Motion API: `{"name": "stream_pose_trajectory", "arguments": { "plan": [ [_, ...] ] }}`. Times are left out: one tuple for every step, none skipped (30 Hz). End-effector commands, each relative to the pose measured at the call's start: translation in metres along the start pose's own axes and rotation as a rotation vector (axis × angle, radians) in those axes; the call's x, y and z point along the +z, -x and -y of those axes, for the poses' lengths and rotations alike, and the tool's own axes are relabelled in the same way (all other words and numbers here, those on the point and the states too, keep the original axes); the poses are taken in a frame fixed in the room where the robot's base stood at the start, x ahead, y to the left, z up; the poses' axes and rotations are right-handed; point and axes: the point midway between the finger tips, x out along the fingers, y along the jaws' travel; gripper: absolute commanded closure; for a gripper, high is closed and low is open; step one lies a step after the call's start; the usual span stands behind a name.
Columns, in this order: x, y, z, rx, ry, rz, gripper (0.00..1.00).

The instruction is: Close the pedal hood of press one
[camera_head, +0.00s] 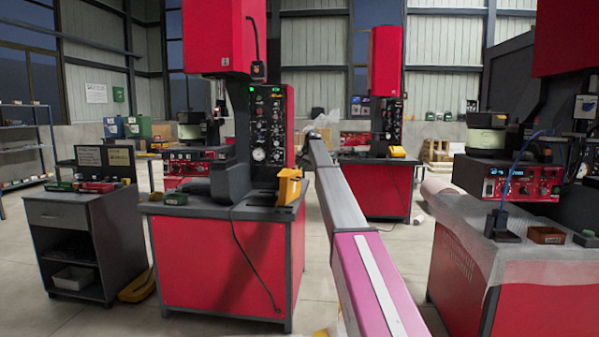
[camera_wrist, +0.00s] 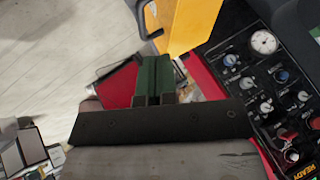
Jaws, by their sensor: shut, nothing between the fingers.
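A yellow hood-like box (camera_head: 289,186) sits on the right front corner of the middle red press's table (camera_head: 220,208); it may be the pedal hood, but no press number is readable. Whether its lid is up or down is unclear at this size. In the wrist view a yellow panel (camera_wrist: 195,22) stands at the top, with a dark curved bar at its left. My gripper (camera_wrist: 155,66) shows there with green fingers together and empty, their tips just below the panel; contact cannot be told. In the head view my arm reaches past the table's right side and hides my gripper.
The press control panel (camera_wrist: 265,85) with gauge and knobs stands close on the right in the wrist view. A black cable (camera_head: 243,235) hangs down the table front. Another yellow item (camera_head: 138,285) lies on the floor by the dark cabinet (camera_head: 90,230). A red press stands at right.

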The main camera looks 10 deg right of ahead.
Motion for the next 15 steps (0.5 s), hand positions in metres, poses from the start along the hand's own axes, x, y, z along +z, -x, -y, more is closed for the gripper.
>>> {"name": "stream_pose_trajectory", "arguments": {
  "plan": [
    [0.0,-0.005,0.0,0.0,0.0,0.001,1.0],
    [0.0,-0.007,0.0,0.0,0.0,0.001,1.0],
    [0.0,-0.012,0.0,0.0,0.001,0.001,1.0],
    [0.0,-0.016,0.0,0.001,0.001,0.001,1.0],
    [0.001,-0.02,0.0,0.001,0.001,0.001,1.0],
    [0.001,-0.026,0.0,0.001,0.001,0.002,1.0],
    [0.001,-0.031,0.0,0.001,0.001,0.002,1.0],
    [0.001,-0.036,0.0,0.001,0.001,0.003,1.0],
    [0.0,-0.043,0.0,0.001,0.001,0.002,1.0],
    [0.0,-0.048,0.0,0.001,0.001,0.002,1.0],
    [0.0,-0.053,0.0,0.001,0.001,0.001,1.0],
    [0.0,-0.06,0.0,0.001,0.001,0.001,1.0],
    [0.0,-0.066,0.0,0.001,0.001,0.002,1.0],
    [0.0,-0.071,0.0,0.002,0.001,0.002,1.0],
    [0.001,-0.077,-0.001,0.002,0.001,0.002,1.0]
  ]
}}
